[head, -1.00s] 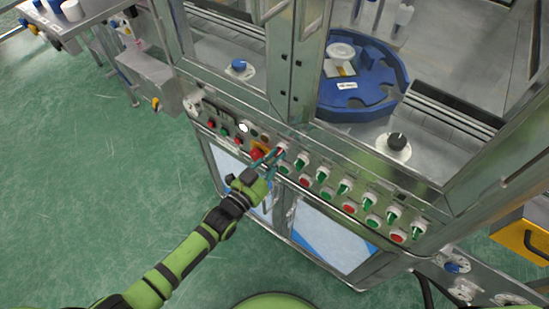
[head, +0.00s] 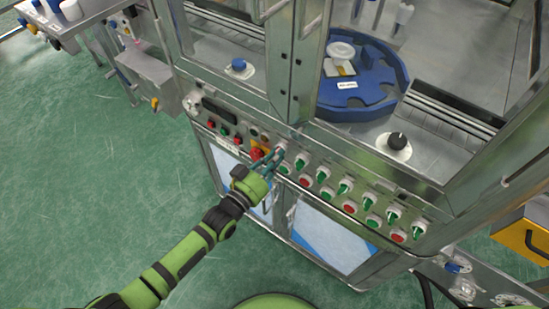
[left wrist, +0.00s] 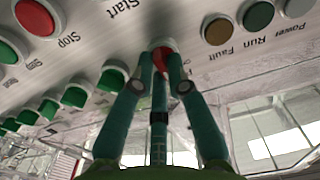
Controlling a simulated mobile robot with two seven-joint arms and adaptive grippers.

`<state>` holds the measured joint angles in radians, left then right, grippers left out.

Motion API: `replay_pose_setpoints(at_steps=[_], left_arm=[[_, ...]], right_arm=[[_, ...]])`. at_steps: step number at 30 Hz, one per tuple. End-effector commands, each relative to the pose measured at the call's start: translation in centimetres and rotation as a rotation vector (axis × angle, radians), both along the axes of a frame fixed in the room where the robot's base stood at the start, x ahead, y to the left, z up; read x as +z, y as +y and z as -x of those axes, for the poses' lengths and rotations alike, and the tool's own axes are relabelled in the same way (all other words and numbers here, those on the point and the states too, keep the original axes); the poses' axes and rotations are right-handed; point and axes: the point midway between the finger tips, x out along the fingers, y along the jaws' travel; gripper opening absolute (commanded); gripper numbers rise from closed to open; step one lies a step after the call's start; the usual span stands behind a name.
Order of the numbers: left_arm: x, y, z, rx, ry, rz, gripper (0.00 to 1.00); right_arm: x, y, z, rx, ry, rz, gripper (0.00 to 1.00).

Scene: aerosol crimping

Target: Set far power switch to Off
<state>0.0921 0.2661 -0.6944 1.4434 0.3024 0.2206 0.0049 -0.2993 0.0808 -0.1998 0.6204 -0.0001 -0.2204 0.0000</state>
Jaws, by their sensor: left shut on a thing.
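The control panel on the front of the machine carries a row of switches and buttons. My left gripper (head: 276,154) is at the left end of this row. Its fingers are shut on a switch (head: 281,146) there. In the left wrist view, the fingertips (left wrist: 160,68) close around the switch's red part (left wrist: 162,48), which is mostly hidden between them. Which way its handle points cannot be told. The Power lamp (left wrist: 298,8) beside it looks grey and unlit. My right gripper is not in view.
A red emergency button on yellow (head: 257,153) sits just left of my fingers. Several green-handled switches (head: 302,161) run to the right, with red and green buttons below. A blue rotary table (head: 370,98) is inside the machine. The green floor in front is clear.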

Motion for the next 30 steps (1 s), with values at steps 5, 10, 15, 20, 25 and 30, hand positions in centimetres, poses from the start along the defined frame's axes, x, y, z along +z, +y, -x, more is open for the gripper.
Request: replay_pose_setpoints(at_steps=[5,10,15,20,25,30], left_arm=[[-0.15,0.03,0.04,-0.001,0.097,0.126,0.0],[-0.09,0.05,0.04,-0.001,0.174,0.235,0.0],[-0.07,0.07,0.02,0.0,0.234,0.316,0.0],[-0.05,0.08,0.03,0.0,0.272,0.367,0.0],[-0.03,0.07,0.03,0.0,0.293,0.395,0.0],[-0.02,0.06,0.04,0.0,0.301,0.406,0.0]], right_arm=[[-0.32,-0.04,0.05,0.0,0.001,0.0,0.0],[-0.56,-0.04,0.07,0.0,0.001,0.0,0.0],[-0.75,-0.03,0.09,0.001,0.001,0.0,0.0],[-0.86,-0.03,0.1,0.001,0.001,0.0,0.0],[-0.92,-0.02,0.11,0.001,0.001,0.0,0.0],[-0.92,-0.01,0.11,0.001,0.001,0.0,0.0]])
